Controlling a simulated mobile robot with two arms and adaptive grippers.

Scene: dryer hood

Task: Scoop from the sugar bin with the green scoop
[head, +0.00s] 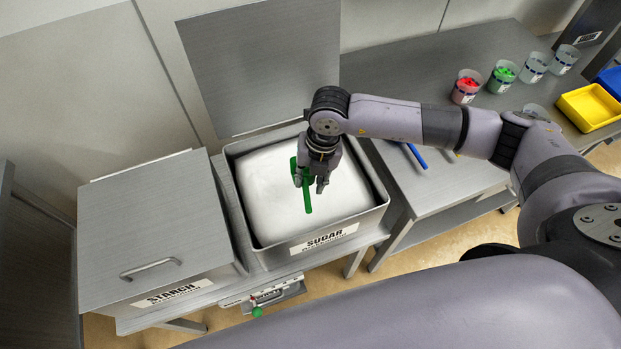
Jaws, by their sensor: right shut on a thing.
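The sugar bin (318,245) stands in the middle of the head view with its lid (262,62) raised behind it. White sugar (262,200) fills it nearly level. My right gripper (311,186) reaches in from the right and is over the bin. It is shut on the green scoop (307,196), whose handle points toward the bin's front. The scoop is over the sugar; the fingers hide part of it, and I cannot tell whether it touches the sugar. My left gripper is not in view.
The closed starch bin (145,225) stands at the left. On the right counter are cups with red (466,87) and green (502,76) contents, clear cups (534,67), a yellow tray (589,107) and a blue-handled tool (417,156). A small device (270,296) hangs below the sugar bin.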

